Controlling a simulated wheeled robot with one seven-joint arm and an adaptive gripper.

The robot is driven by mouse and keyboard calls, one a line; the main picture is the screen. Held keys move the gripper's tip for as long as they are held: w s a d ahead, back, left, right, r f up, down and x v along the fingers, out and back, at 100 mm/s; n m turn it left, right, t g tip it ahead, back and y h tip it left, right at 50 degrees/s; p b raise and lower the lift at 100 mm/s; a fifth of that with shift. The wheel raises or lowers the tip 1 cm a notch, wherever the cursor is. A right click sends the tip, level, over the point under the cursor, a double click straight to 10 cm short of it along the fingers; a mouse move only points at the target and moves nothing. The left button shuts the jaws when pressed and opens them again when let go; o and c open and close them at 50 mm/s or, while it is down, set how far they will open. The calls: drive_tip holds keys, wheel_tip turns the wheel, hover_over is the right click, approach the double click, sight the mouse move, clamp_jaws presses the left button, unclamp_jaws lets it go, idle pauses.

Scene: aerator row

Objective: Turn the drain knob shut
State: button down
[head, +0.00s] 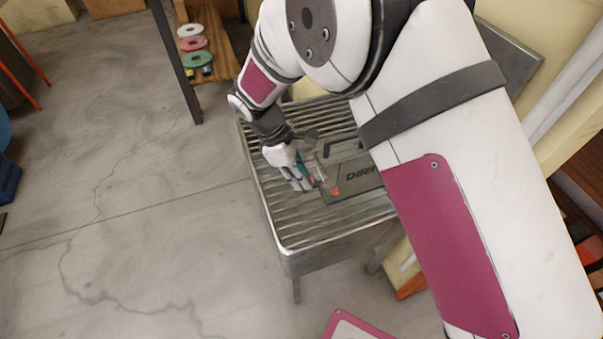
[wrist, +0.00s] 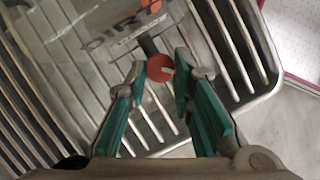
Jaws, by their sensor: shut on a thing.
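The drain knob (wrist: 159,68) is a small round red knob with a pale pointer mark, at the middle of the wrist view. My gripper (wrist: 162,76) has its teal fingers on either side of the knob and is shut on it. A dark stem runs from the knob toward a plate (wrist: 112,28) lettered DIRT. In the head view my gripper (head: 312,184) is low over the slatted metal stand, at the left side of the DIRT plate (head: 352,166). Whether the orange-red round spot (head: 335,191) there is the same knob, I cannot tell.
The slatted metal stand (head: 296,232) has a raised rim. A wooden shelf (head: 215,62) with several coloured discs stands behind it. My arm hides the stand's right part. The concrete floor (head: 130,220) on the left is mostly clear.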

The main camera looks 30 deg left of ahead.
drive_tip(key=m, duration=0.1)
drive_tip(key=m+g, duration=0.1)
drive_tip(key=m, duration=0.2)
drive_tip(key=shift+w+m+g, duration=0.25)
drive_tip(key=shift+m+g, duration=0.05)
drive_tip(key=shift+g, duration=0.1)
drive_tip(key=shift+w+m+g, duration=0.15)
drive_tip(key=shift+m+g, duration=0.55)
drive_tip(key=shift+m, duration=1.2)
drive_tip(key=c, duration=1.4)
unclamp_jaws()
